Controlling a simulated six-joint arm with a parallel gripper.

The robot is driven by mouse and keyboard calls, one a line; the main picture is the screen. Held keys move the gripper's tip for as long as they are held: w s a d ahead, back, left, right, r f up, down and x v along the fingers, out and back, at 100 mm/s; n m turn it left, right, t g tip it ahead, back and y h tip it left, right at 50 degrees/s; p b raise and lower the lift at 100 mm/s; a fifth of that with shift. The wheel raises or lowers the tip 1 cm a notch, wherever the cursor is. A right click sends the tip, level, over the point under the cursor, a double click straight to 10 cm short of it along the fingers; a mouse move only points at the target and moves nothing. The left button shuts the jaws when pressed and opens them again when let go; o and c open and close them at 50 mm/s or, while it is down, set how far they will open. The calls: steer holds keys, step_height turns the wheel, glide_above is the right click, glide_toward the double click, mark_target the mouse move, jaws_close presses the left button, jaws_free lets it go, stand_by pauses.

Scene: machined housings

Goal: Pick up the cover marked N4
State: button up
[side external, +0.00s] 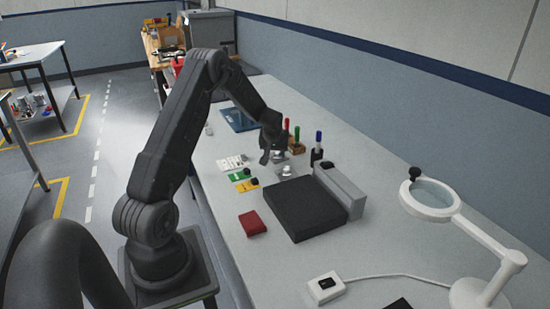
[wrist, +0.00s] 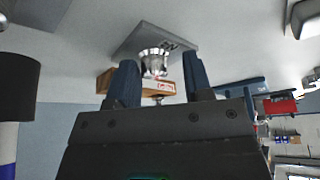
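No marking N4 is legible in either view, so I cannot tell which part is the cover. My gripper (side external: 270,155) hangs over the bench, just behind the coloured cards. In the wrist view my gripper (wrist: 159,62) is open, its two dark blue fingers apart. A shiny round metal part (wrist: 153,54) shows between the fingertips, in front of a grey plate (wrist: 130,45); I see no finger touching it. A small metal part also shows beside the gripper in the side view (side external: 287,170). Small dark pieces sit by the green card (side external: 241,175) and yellow card (side external: 246,186).
A black pad (side external: 303,212) with a grey block (side external: 341,190) lies right of the cards. The bench's right middle is clear.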

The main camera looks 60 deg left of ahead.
steer(key=shift+s+d+f, duration=0.15)
steer(key=shift+f, duration=0.2)
steer(key=c, duration=0.8)
